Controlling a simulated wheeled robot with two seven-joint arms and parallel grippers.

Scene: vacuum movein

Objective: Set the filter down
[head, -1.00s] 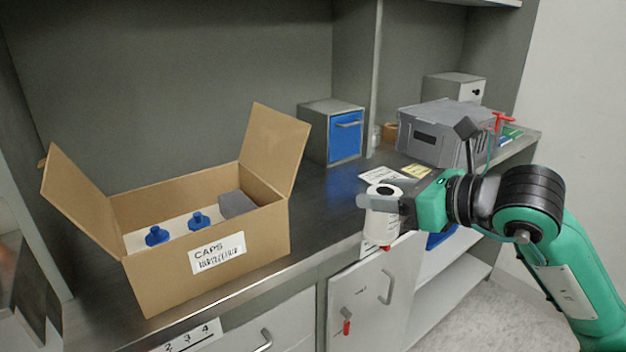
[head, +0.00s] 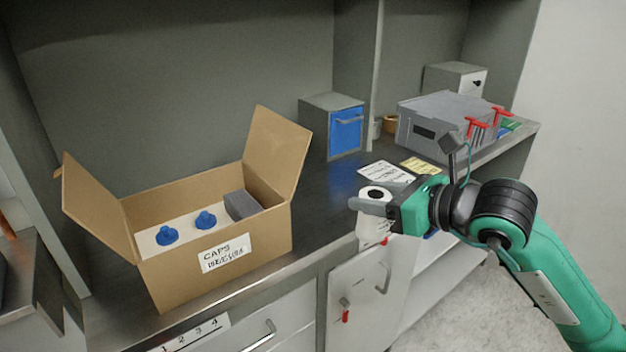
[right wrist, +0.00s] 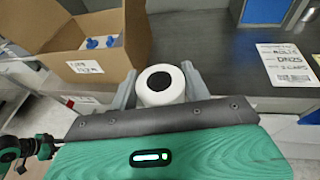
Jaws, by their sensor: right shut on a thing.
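The filter (head: 375,192) is a white cylinder with a dark round opening in its top. My right gripper (head: 372,204) is shut on it and holds it upright at the front edge of the dark counter (head: 325,212). In the right wrist view the filter (right wrist: 160,86) sits between the two grey fingers of the right gripper (right wrist: 159,92). Its lower part is partly hidden, and I cannot tell whether its bottom touches anything.
An open cardboard box (head: 205,272) marked CAPS, with blue caps (head: 167,235) inside, stands left. A blue-fronted box (head: 346,130) and a grey case (head: 445,118) stand behind. Paper labels (head: 385,173) lie behind the filter. The counter right of the cardboard box is clear.

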